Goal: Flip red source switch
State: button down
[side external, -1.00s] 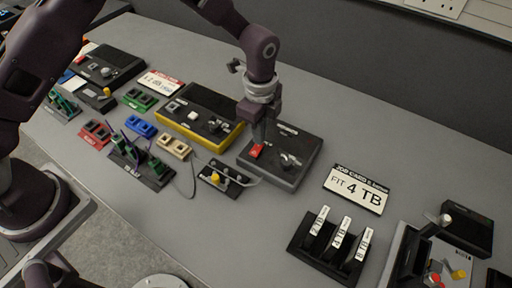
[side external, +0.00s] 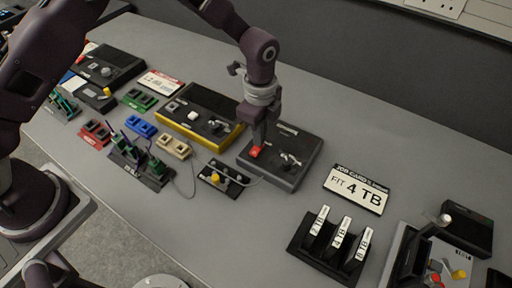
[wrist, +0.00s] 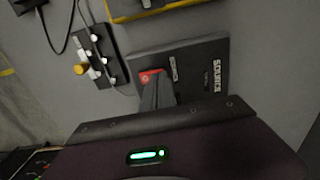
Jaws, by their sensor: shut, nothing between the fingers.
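The red source switch (side external: 255,152) sits on the left part of the dark source box (side external: 308,162). In the wrist view the red switch (wrist: 147,77) shows just beyond my fingertips, on the box labelled SOURCE (wrist: 210,75). My gripper (side external: 259,143) is shut and empty, pointing down at the switch. In the wrist view my gripper (wrist: 155,85) covers part of the switch, and the fingertips look touching or very close to it. I cannot tell for sure whether they touch, or which way the switch is tipped.
A metal lever (side external: 290,160) stands on the same box, right of the switch. A small black board with a yellow knob (side external: 216,179) lies at the front left, with a cable. A yellow-edged box (side external: 200,118) is to the left. The table behind the box is clear.

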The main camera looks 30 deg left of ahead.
jog(key=shift+f, duration=0.45)
jog(key=shift+r, duration=3.5)
jog(key=s+a+r+n+t, duration=0.2)
jog(key=s+a+r+n, duration=0.35)
jog(key=r, duration=0.45)
jog(key=s+a+r+n+t, duration=0.1)
jog(key=s+a+r+n, duration=0.4)
jog(key=r, duration=0.5)
jog(key=s+a+n+t, duration=0.1)
jog(key=s+a+n, duration=0.1)
jog(key=s, duration=0.6)
jog(key=s+a+n+t, duration=0.1)
jog(key=s+a+n, duration=0.2)
jog(key=s+n, duration=0.2)
jog(key=s, duration=0.3)
jog(key=shift+s+a+r+t, duration=0.2)
jog(key=shift+s+r+t, duration=0.05)
jog(key=shift+s+t, duration=0.05)
